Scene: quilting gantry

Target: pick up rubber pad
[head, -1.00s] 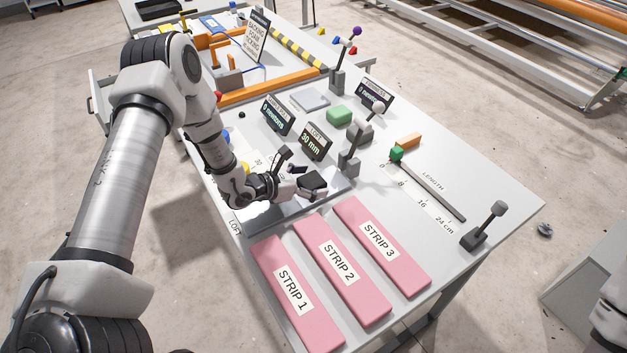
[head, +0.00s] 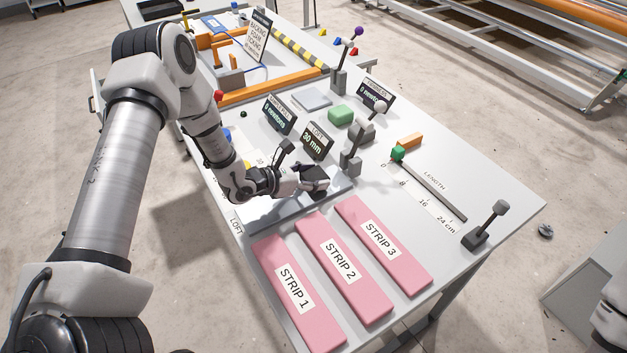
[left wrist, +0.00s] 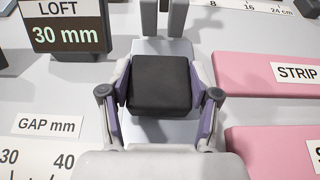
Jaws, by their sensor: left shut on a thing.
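The rubber pad is a black, square-faced block; it shows in the left wrist view (left wrist: 160,84) between my fingers, and small and dark in the head view (head: 317,179). My left gripper (head: 308,180) is shut on it, with the purple-lined fingers (left wrist: 161,92) against its left and right sides. The pad is over the grey plate of the loft station, behind the pink strips. Its underside is hidden, so I cannot tell whether it touches the plate. My right gripper is out of view.
Pink strips 1 (head: 291,310), 2 (head: 335,255) and 3 (head: 388,247) lie in front. The loft display (head: 317,142), reading 30 mm, and a grey lever post (head: 351,158) stand close to the gripper. A green block (head: 341,115) lies behind.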

